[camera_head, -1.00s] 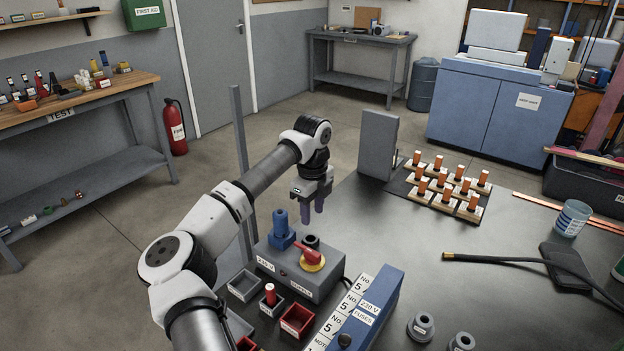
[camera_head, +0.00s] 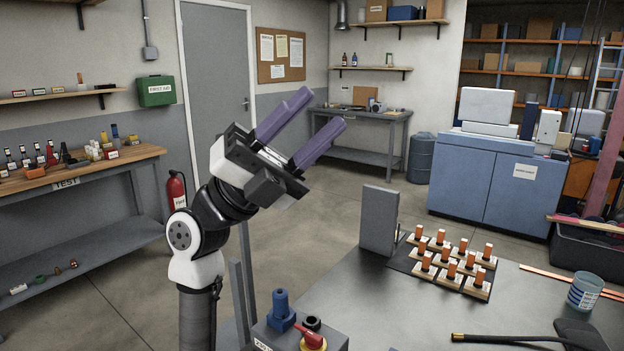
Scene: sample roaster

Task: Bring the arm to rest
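My gripper (camera_head: 303,129) is raised high at the left of the view, above the floor beyond the table's left edge. Its two purple fingers stand well apart and point up and to the right. Nothing is between them, so it is open and empty. My arm rises upright from the bottom of the view, left of the grey supply box (camera_head: 328,335). The box carries a blue plug-like part (camera_head: 281,312) and a red switch handle (camera_head: 310,334). The gripper touches none of these.
The dark table (camera_head: 372,308) holds an upright grey plate (camera_head: 378,221), several orange-topped pieces on small boards (camera_head: 438,244), a blue-grey cup (camera_head: 584,291) and a black paddle (camera_head: 582,334). A thin grey post (camera_head: 237,296) stands close beside my arm. A bench (camera_head: 85,172) stands at left.

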